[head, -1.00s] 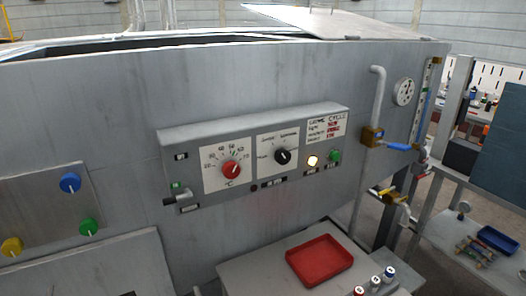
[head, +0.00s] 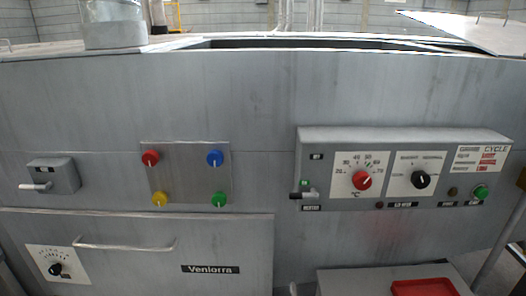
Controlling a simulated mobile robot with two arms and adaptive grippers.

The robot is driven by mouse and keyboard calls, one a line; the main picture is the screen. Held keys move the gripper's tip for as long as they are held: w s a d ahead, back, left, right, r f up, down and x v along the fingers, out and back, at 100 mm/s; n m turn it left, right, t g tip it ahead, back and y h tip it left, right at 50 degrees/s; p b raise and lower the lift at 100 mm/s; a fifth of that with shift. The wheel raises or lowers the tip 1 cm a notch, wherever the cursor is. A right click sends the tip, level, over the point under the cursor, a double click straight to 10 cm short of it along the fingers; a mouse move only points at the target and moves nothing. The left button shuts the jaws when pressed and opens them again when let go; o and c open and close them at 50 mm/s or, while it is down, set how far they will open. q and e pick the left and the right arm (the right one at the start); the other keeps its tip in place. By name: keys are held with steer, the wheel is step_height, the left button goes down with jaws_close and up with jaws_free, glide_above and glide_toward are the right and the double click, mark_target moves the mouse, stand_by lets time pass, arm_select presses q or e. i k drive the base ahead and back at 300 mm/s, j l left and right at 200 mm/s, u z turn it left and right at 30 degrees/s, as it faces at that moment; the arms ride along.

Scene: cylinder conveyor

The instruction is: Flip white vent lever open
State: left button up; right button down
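A white lever (head: 36,186) lies roughly level, pointing left, on a small dark grey box (head: 54,175) at the left of the machine front. A small label above the lever is too small to read, so I cannot confirm that it is the vent. A second lever (head: 303,195), with a dark tip, sits at the lower left corner of the control panel (head: 400,133). Neither of my grippers shows in the head view.
A plate with red, blue, yellow and green knobs (head: 188,148) is right of the lever box. Below is a drawer-like panel (head: 140,262) with a protruding handle (head: 125,245). A red tray (head: 424,287) sits at the bottom right.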

mark_target(46, 187)
steer(key=j+u, duration=0.75)
steer(key=i+j+u, duration=0.15)
steer(key=j+u, duration=0.25)
